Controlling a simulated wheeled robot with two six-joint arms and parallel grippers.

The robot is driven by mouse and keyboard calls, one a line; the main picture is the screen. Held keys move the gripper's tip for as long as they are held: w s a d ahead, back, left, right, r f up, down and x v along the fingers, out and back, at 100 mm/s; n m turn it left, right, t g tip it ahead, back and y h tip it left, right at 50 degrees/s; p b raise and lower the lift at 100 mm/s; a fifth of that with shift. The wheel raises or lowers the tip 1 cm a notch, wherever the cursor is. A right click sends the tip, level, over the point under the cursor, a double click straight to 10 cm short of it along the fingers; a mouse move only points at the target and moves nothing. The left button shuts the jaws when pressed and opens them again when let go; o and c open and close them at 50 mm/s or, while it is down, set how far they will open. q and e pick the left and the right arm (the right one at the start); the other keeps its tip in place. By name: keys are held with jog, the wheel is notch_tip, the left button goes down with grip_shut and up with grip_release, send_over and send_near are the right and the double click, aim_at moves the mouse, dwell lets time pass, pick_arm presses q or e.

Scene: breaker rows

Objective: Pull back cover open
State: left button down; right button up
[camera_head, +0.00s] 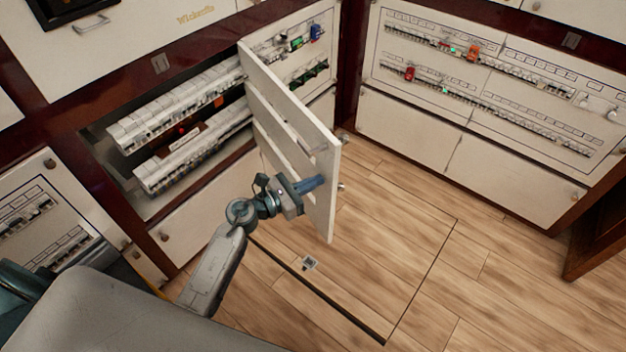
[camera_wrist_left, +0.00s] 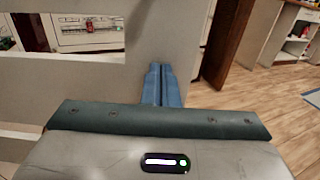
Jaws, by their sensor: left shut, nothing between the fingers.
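The cover (camera_head: 292,125) is a white hinged panel with slots, swung out from the cabinet, its inner face toward my left arm. Behind it the compartment with two rows of white breakers (camera_head: 190,110) is exposed. My left gripper (camera_head: 314,184) is shut and empty, at the inner face of the cover near its lower free edge. In the left wrist view the blue fingers (camera_wrist_left: 162,86) are together, in front of the cover (camera_wrist_left: 185,40). I cannot tell whether the tips touch it. My right gripper is not in view.
Another breaker panel (camera_head: 480,75) with a red and an orange switch is on the right wall, above white cupboard doors (camera_head: 410,125). A further panel (camera_head: 45,220) is at the lower left. The wooden floor (camera_head: 400,240) right of the cover is clear, with a hatch outline.

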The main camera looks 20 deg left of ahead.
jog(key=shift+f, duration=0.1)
